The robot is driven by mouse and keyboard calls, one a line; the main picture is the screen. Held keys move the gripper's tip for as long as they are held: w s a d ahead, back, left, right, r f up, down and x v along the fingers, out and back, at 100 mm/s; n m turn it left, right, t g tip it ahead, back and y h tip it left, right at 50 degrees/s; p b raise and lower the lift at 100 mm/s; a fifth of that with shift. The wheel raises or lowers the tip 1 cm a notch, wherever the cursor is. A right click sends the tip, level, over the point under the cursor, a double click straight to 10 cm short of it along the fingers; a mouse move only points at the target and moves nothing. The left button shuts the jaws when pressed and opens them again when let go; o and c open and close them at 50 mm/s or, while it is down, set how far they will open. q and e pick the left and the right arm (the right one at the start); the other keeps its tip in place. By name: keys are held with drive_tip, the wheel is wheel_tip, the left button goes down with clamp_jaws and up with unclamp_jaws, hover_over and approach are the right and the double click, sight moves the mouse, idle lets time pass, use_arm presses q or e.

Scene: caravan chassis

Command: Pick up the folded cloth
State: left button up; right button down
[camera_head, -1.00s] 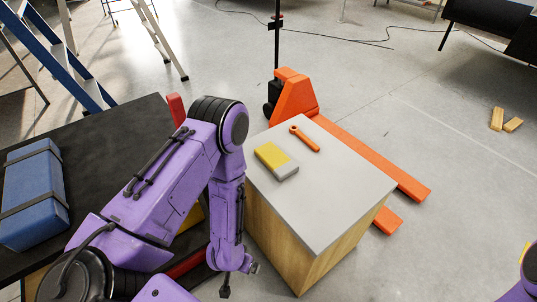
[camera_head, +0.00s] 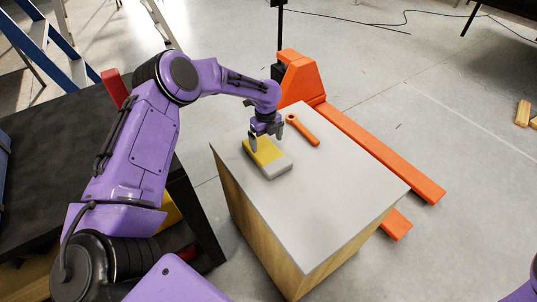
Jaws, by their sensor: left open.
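The folded cloth (camera_head: 272,162), yellow on top with a grey-white part at its front end, lies flat on the light grey top of a wooden-sided box (camera_head: 325,205). My left gripper (camera_head: 266,140) is over the far end of the cloth, pointing down, with its fingers apart. One finger hangs at the cloth's far left edge and the other is to the right. I cannot tell whether the fingers touch the cloth. Only a purple piece of my right arm shows at the lower right corner; its gripper is out of view.
An orange wrench-like tool (camera_head: 303,130) lies on the box top, just right of the gripper. An orange pallet jack (camera_head: 375,155) stands behind and right of the box. A black table (camera_head: 50,165) is at the left. The box top's front is clear.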

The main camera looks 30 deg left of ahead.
sight(266, 151)
use_arm(q)
drive_tip(key=shift+s+f+p, duration=0.35)
drive_tip(key=shift+s+f, duration=0.3)
drive_tip(key=shift+f, duration=0.1)
drive_tip(key=f, duration=0.2)
drive_tip(key=w+f, duration=0.1)
drive_tip(key=f, duration=0.2)
drive_tip(key=shift+w, duration=0.15)
drive_tip(key=shift+s+r, duration=0.25)
drive_tip(key=shift+r, duration=0.05)
drive_tip(key=c, duration=0.8)
drive_tip(key=shift+r, duration=0.1)
